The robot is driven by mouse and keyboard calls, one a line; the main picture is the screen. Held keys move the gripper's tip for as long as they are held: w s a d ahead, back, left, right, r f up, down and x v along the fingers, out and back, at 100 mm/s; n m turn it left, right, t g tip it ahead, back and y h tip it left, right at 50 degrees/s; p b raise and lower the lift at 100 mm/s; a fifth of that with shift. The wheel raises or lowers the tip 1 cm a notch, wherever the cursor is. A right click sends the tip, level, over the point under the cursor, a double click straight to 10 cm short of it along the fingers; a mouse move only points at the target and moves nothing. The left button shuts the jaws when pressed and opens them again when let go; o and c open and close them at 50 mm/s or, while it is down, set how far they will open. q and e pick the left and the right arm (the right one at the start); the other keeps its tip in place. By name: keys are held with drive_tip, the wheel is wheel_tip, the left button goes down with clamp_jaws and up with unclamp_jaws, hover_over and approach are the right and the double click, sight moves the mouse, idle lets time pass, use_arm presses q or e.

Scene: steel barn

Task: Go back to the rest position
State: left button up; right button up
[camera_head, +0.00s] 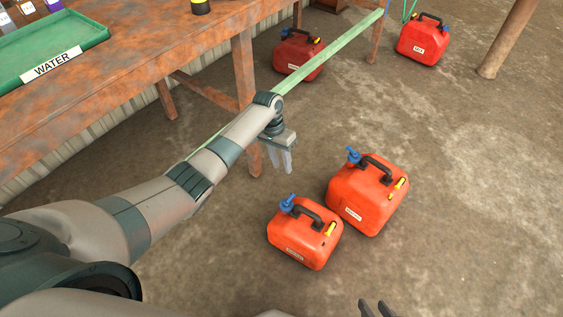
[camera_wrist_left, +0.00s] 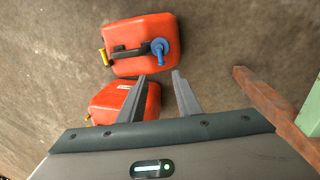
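My left arm reaches across the head view from the lower left. Its gripper (camera_head: 281,162) points down, in the air beside the wooden table, with nothing between its fingers. In the left wrist view its fingers (camera_wrist_left: 160,84) stand apart, with red jerrycans beyond them. The smaller near jerrycan (camera_head: 303,243) and the larger one (camera_head: 366,199) stand upright on the floor to the right of and below this gripper in the head view. Only the dark fingertips of my right gripper (camera_head: 375,309) show at the bottom edge, apart and empty.
A rusty table (camera_head: 140,60) with a green tray labelled WATER (camera_head: 50,38) stands at the upper left. Two more red jerrycans (camera_head: 299,54) (camera_head: 423,41) stand farther back. A wooden post (camera_head: 508,38) is at the upper right. The right floor is clear.

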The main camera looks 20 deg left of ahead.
idle(0.3)
